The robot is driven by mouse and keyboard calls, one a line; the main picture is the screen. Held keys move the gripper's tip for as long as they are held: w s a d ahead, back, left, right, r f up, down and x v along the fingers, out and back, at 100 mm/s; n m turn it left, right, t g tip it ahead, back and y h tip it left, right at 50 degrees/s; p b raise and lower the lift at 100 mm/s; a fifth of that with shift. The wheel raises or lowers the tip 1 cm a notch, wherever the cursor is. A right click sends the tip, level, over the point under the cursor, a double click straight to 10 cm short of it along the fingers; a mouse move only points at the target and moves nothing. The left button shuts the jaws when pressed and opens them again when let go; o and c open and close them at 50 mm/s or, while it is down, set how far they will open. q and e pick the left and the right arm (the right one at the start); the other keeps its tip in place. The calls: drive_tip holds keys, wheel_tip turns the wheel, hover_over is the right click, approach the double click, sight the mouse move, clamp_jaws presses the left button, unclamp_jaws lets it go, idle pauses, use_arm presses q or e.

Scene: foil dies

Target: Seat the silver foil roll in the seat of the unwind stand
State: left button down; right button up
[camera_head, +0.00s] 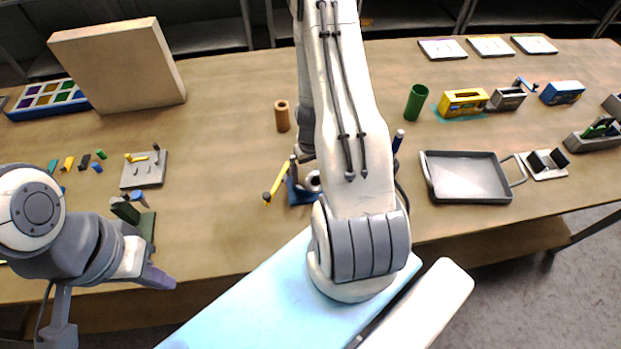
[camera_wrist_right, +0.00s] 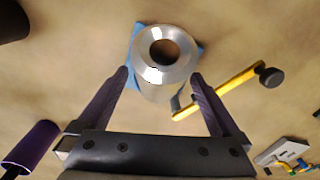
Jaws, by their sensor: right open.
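The silver foil roll (camera_wrist_right: 165,50) stands with its open end and dark bore toward the wrist camera. Blue corners of the unwind stand (camera_wrist_right: 136,44) show around it; how deep it sits cannot be told. A yellow bar with a black knob (camera_wrist_right: 240,80) lies beside it. My right gripper (camera_wrist_right: 160,75) is open, its dark purple fingers on either side of the roll with gaps visible. In the head view my right arm partly hides the roll (camera_head: 313,181) and the blue stand (camera_head: 299,196). My left gripper (camera_head: 150,276) is low at the left, jaw gap unclear.
A brown cylinder (camera_head: 282,116) stands behind, a green cylinder (camera_head: 416,102) further right. A purple cylinder (camera_wrist_right: 32,144) is at the wrist view's lower left. A dark tray (camera_head: 466,177) lies right of my arm. A grey pegged plate (camera_head: 144,170) is at left; table between it and the stand is clear.

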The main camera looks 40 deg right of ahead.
drive_tip(key=shift+f, duration=0.35)
drive_tip(key=shift+r, duration=0.1)
clamp_jaws()
drive_tip(key=shift+r, duration=0.1)
